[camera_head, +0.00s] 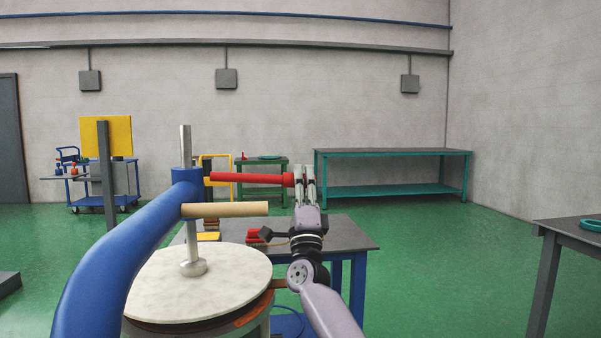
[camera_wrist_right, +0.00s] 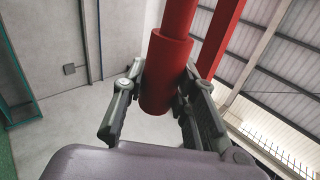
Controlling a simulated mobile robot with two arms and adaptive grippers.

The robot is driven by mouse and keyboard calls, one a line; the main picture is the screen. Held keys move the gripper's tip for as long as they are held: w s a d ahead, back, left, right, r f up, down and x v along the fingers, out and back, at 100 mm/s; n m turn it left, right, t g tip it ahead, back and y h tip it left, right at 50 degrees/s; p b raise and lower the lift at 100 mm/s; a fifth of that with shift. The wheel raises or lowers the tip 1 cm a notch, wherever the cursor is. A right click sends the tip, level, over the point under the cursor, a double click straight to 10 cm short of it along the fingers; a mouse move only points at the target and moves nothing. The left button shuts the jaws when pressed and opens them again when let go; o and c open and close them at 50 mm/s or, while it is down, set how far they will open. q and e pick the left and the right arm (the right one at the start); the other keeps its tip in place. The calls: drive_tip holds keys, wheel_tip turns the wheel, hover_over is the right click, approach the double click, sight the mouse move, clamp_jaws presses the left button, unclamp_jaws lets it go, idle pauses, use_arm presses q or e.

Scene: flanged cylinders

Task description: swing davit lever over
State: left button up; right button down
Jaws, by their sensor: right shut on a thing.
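The davit has an upright grey post (camera_head: 185,140) with a blue collar (camera_head: 187,184) and a thick curved blue arm (camera_head: 115,262) that comes down to the lower left. A red lever (camera_head: 250,178) sticks out from the collar to the right, roughly level. A tan bar (camera_head: 224,209) sits just below it. My right gripper (camera_head: 305,178) is shut on the red lever's outer end. In the right wrist view the lever's thicker red grip (camera_wrist_right: 166,75) lies between the two fingers. My left gripper is not in view.
A pale round cover (camera_head: 225,295) lies under the post. A dark-topped table (camera_head: 345,236) with blue legs and small red and yellow things stands behind. Another dark table (camera_head: 575,233) is at the right edge. A green bench (camera_head: 390,153) stands by the back wall. Open green floor lies between.

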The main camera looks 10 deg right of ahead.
drive_tip(key=shift+a+f+m+g+h+b, duration=0.1)
drive_tip(key=shift+f+m+g+h+b, duration=0.25)
drive_tip(key=shift+f+m+h, duration=1.05)
drive_tip(key=shift+w+r+h, duration=0.1)
drive_tip(key=shift+h, duration=0.2)
drive_tip(key=c, duration=1.2)
unclamp_jaws()
drive_tip(key=shift+c, duration=0.2)
drive_tip(key=shift+r, duration=0.1)
drive_tip(key=v, duration=1.2)
